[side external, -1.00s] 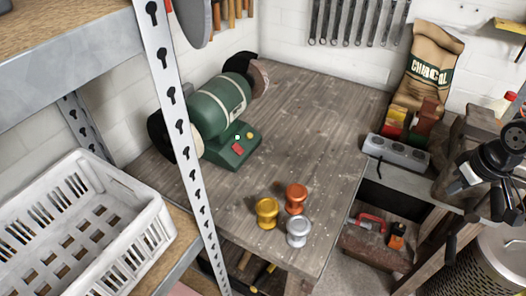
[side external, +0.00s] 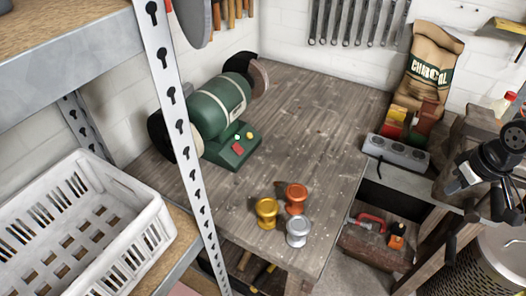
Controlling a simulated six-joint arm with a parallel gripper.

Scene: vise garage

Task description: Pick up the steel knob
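The steel knob (side external: 298,231) is silver-grey, spool-shaped and upright near the front edge of the wooden workbench. A copper-orange knob (side external: 296,199) stands just behind it, and a gold knob (side external: 267,213) stands to its left. The three are close together, and I cannot tell whether any touch. My gripper (side external: 474,222) is dark and sits at the right edge of the side view, partly cut off. It is well to the right of the knobs and apart from them. Its fingers are too unclear to tell whether they are open or shut.
A green bench grinder (side external: 220,108) stands at the workbench's left. A metal shelf post (side external: 182,130) and a white basket (side external: 85,225) are in the left foreground. A grey power strip (side external: 397,153) and charcoal bag (side external: 431,65) are at right. The workbench middle (side external: 310,115) is clear.

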